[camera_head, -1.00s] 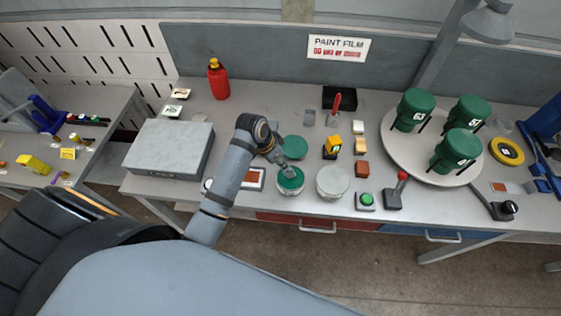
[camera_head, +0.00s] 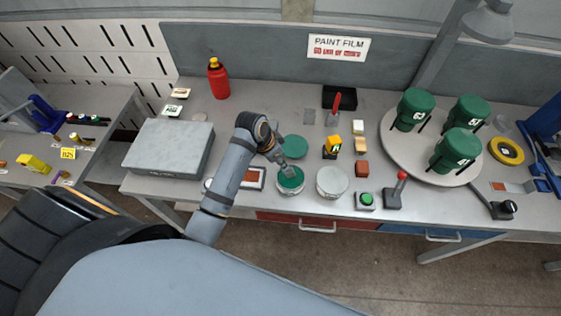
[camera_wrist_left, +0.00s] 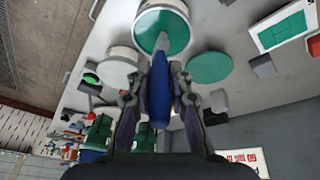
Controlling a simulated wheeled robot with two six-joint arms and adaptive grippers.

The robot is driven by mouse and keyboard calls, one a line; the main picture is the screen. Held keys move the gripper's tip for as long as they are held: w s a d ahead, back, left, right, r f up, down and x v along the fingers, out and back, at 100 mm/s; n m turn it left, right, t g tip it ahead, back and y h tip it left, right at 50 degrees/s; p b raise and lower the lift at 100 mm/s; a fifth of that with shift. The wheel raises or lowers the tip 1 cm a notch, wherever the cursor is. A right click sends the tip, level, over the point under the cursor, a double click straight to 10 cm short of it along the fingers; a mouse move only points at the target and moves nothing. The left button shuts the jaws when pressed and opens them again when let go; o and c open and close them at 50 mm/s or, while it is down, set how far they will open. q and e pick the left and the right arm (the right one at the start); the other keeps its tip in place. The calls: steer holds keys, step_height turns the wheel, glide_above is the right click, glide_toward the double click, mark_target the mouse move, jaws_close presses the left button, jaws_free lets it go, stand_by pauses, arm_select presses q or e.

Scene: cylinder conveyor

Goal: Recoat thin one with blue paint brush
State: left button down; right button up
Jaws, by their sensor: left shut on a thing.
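My left gripper (camera_head: 281,160) is shut on a paint brush with a blue handle (camera_wrist_left: 158,95). The brush points down into an open round pot of green paint (camera_head: 290,181), also at the top of the left wrist view (camera_wrist_left: 162,28). The bristles are hard to make out, so I cannot tell how deep they sit. A flat framed panel (camera_head: 255,178) lies left of the pot, partly behind my arm. The left wrist view shows a white-framed green panel (camera_wrist_left: 284,28) at upper right. My right gripper is not in view.
A round green lid (camera_head: 293,146) lies behind the pot and a pale closed pot (camera_head: 332,182) stands right of it. A turntable (camera_head: 400,162) carries green canisters. A grey block (camera_head: 170,148) and a red bottle (camera_head: 219,80) stand at left.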

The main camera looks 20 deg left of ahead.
arm_select(q)
steer(key=shift+w+r, duration=0.1)
steer(key=shift+r, duration=3.15)
